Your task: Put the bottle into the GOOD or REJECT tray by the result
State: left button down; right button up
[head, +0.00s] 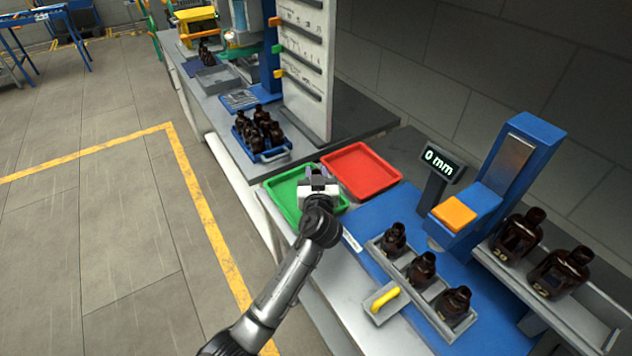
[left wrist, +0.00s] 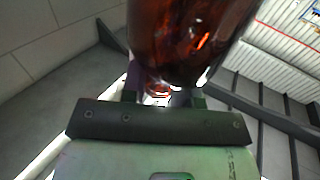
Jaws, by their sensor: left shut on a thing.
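My left gripper (head: 318,180) is over the green tray (head: 285,203), on the side of the bench nearest the floor. In the left wrist view it is shut on an amber bottle (left wrist: 185,40), whose dark brown glass fills the top middle of the picture. In the head view the gripper and wrist hide this bottle, so I cannot tell whether it touches the tray. The red tray (head: 362,168) lies right beside the green one and looks empty. The display (head: 441,161) reads "0 mm". My right gripper is not in view.
Two larger bottles (head: 518,235) stand on a shelf at right. A blue crate (head: 270,155) holds several bottles.

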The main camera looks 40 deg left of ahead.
pick_arm(q)
notch_tip(320, 180, down, 2)
jog(key=shift+f, duration=0.25)
jog(key=shift+f+b, duration=0.1)
jog(key=shift+b, duration=0.25)
jog(key=c, duration=0.9)
grip_release()
jog(key=shift+o, duration=0.2)
